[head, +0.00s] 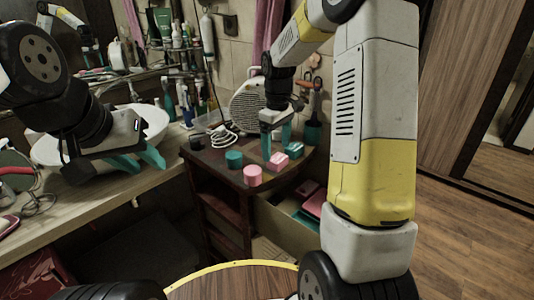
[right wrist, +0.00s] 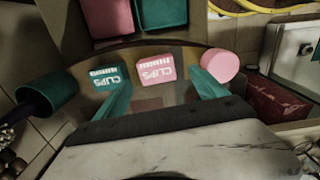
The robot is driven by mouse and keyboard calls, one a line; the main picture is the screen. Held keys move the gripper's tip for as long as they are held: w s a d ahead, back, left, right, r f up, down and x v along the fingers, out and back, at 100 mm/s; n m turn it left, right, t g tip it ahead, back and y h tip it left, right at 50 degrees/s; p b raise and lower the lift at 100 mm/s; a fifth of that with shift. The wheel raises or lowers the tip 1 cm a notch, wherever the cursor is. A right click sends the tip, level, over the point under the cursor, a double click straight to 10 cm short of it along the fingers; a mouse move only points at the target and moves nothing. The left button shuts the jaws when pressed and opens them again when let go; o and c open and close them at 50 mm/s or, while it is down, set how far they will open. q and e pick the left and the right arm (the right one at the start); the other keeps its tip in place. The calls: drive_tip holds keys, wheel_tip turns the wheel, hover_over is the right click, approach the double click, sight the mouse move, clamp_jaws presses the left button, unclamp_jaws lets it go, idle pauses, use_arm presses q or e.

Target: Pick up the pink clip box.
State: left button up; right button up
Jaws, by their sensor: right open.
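The pink clip box (head: 278,161), with white CLIPS lettering, lies on the small dark cabinet. In the right wrist view, the pink clip box (right wrist: 155,71) is beyond and between the teal fingers of my right gripper (right wrist: 161,92). A teal clip box (head: 294,149) is beside it, close to one fingertip in the wrist view. In the head view my right gripper (head: 277,141) points down above the cabinet, open and empty. My left gripper (head: 138,160) is open and empty over the counter at left, far from the box.
A pink cylinder (head: 253,175) and a teal cylinder (head: 234,159) stand on the cabinet (head: 215,165) near the pink box. An open box with pink and teal items (head: 312,203) is below the cabinet's right edge.

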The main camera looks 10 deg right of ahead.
sight(278, 158)
drive_tip(key=f, duration=0.5)
drive_tip(key=shift+d, duration=0.3)
drive_tip(key=c, duration=1.4)
drive_tip(key=shift+c, duration=0.2)
drive_tip(key=shift+r, duration=0.15)
